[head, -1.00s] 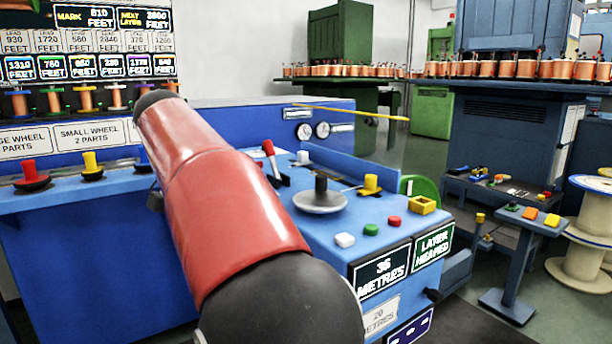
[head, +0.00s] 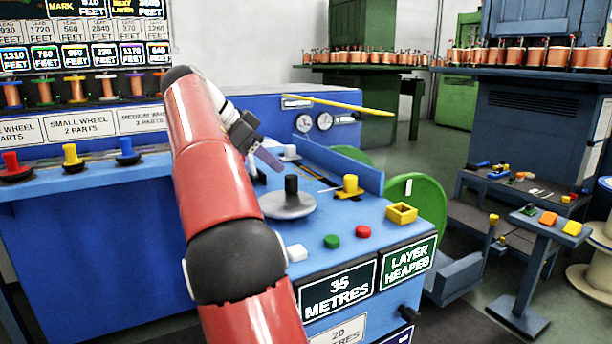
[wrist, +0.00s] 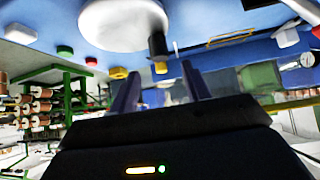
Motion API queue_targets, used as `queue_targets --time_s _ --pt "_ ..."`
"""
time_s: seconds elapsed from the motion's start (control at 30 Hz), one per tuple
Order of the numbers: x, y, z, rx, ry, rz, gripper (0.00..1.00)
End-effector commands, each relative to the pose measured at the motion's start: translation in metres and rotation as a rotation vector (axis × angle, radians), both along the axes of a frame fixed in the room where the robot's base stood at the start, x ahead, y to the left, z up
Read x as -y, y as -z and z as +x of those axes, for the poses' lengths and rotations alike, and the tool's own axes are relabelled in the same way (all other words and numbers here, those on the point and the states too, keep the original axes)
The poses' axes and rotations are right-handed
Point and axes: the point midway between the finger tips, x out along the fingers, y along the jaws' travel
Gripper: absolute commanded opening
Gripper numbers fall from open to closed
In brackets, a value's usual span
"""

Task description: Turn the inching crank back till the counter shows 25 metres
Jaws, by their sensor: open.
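The counter (head: 339,288) on the blue machine's front reads 35 METRES. A grey disc (head: 287,208) with an upright black post (head: 291,185) lies on the machine top. It looks like the inching crank, but I cannot be sure. My gripper (head: 268,158) is above the panel, behind and left of the post. In the wrist view, my gripper (wrist: 158,84) is open and empty. The pale disc (wrist: 122,24) and black post (wrist: 157,45) show beyond its fingers, and neither finger visibly touches the post.
A green sign (head: 408,262) reads LAYER HEAPED. A green wheel (head: 416,205) stands at the machine's right.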

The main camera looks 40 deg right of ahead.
Motion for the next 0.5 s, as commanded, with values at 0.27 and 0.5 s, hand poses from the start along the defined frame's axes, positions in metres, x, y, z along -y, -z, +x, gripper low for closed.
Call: queue_targets --time_s 0.27,0.5 --pt "0.026 0.027 -0.010 -0.003 0.002 0.003 0.48" --pt "0.046 0.048 -0.016 0.000 -0.001 0.002 0.48"
